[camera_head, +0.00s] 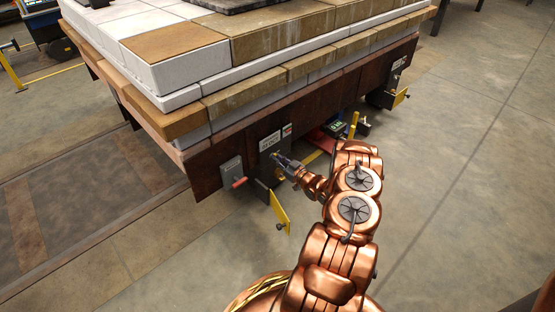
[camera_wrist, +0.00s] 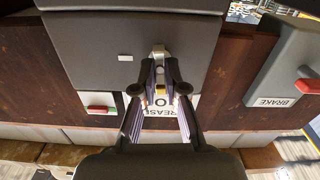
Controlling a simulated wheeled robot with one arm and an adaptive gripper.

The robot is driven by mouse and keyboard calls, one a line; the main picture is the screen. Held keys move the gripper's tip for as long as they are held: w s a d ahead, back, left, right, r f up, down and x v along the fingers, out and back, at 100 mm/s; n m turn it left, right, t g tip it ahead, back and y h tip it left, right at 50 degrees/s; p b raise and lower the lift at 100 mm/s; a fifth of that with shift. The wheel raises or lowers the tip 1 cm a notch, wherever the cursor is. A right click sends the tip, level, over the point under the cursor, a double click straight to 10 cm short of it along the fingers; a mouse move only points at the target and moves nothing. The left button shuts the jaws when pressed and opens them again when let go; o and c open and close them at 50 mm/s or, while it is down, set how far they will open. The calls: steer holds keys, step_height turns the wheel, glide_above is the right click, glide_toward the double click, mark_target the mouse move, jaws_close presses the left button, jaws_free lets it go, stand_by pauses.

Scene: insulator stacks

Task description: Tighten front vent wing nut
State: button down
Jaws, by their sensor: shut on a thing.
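My gripper (camera_head: 287,165) reaches the dark grey box (camera_head: 268,148) on the side of the cart in the camera_head view. In the camera_wrist view its two fingers (camera_wrist: 160,78) are close together in front of the same grey box (camera_wrist: 100,45) and shut on a small fitting, taken as the front vent wing nut. The fingers hide most of the nut, and its wings and angle cannot be made out. A small pale metal tab (camera_wrist: 158,52) shows just beyond the fingertips. A white label reading "GREASE" is partly covered by the fingers.
A grey brake box with a red handle (camera_wrist: 308,86) is close on the right in the camera_wrist view. Another red handle (camera_wrist: 98,110) is at left. A yellow flap (camera_head: 279,208) hangs below the box. The cart carries stacked blocks (camera_head: 175,62). Open floor (camera_head: 455,170) lies right.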

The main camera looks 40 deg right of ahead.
steer(key=shift+w+r+m, duration=0.1)
steer(key=shift+r+m, duration=0.1)
steer(key=shift+m, duration=0.1)
steer(key=m+p, duration=0.1)
steer(key=m, duration=0.1)
steer(key=m+p, duration=0.2)
steer(key=m, duration=0.1)
steer(key=shift+w+d+r+m, duration=0.1)
steer(key=shift+d+m, duration=0.05)
steer(key=shift+m, duration=0.15)
steer(key=m, duration=0.6)
steer(key=shift+d+p, duration=0.2)
steer(key=shift+p, duration=0.1)
steer(key=m, duration=0.6)
steer(key=shift+f+m, duration=0.2)
steer(key=shift+m, duration=0.1)
steer(key=shift+w, duration=0.1)
steer(key=c, duration=1.2)
jaws_free()
steer(key=shift+a+f, duration=0.1)
